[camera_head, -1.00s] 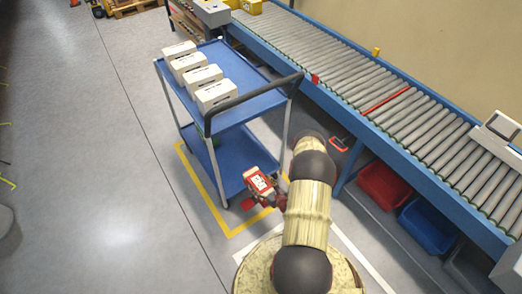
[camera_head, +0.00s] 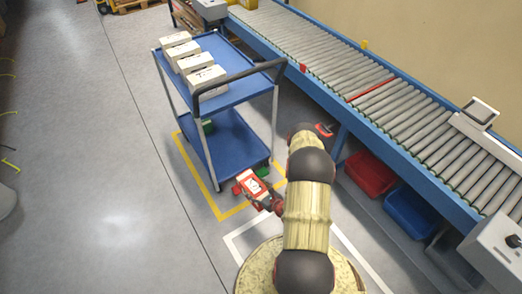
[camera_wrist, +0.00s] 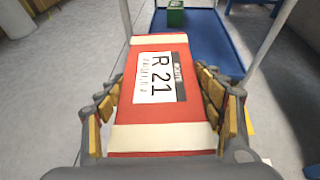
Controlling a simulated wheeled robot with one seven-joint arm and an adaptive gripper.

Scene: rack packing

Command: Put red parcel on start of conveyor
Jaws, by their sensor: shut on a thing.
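The red parcel (camera_wrist: 195,113) has cream bands and a white label reading R 21. My gripper (camera_wrist: 165,110) is shut on it, with a finger along each side. In the head view the red parcel (camera_head: 252,187) is in my gripper (camera_head: 262,196), in front of the lower shelf of the blue cart. The roller conveyor (camera_head: 350,85) runs along the wall at the right, apart from the parcel. A red line crosses its rollers.
The blue cart (camera_head: 240,90) holds several white boxes (camera_head: 190,58) on top. A green box (camera_wrist: 175,14) sits on its lower shelf. Red (camera_head: 370,174) and blue (camera_head: 408,212) bins are under the conveyor. A grey device (camera_head: 492,252) stands at the right. The floor at left is clear.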

